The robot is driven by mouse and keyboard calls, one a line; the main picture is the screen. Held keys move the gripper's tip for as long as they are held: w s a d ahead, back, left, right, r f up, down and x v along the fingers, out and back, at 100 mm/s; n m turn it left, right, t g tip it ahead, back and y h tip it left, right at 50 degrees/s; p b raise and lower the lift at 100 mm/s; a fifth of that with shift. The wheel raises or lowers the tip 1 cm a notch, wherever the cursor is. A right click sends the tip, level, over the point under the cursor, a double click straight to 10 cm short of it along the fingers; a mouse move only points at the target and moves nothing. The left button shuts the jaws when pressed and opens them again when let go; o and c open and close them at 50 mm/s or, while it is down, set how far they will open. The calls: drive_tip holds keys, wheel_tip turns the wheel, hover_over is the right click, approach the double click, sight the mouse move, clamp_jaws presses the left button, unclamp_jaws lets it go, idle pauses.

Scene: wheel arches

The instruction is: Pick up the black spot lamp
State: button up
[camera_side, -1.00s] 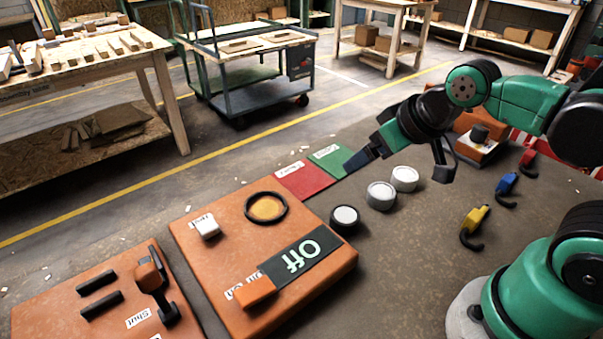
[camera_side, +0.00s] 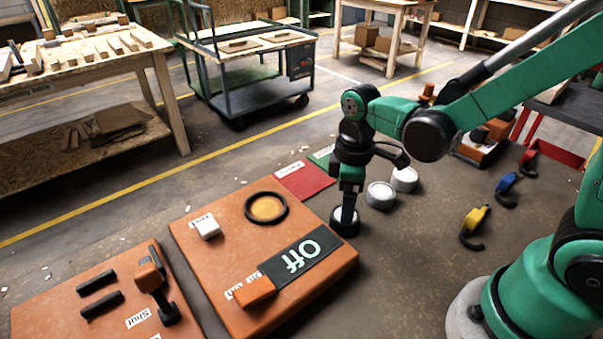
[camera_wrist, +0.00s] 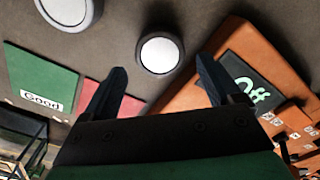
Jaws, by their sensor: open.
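The black spot lamp (camera_side: 343,230) is a short round puck with a black rim and a white top. In the wrist view the lamp (camera_wrist: 160,53) lies between and slightly beyond the open fingertips (camera_wrist: 161,66). I cannot tell whether the fingers touch it.
Two white-grey lamps (camera_side: 380,196) (camera_side: 404,180) stand to the right. The orange panel (camera_side: 215,260) with an Off switch is to the left. Red (camera_side: 306,182) and green (camera_side: 321,157) mats lie behind. Blue (camera_side: 506,184) and yellow (camera_side: 474,222) hooked items lie on the right.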

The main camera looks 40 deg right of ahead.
sight(335, 213)
drive_tip(key=shift+f, duration=2.2)
drive_tip(key=c, duration=1.1)
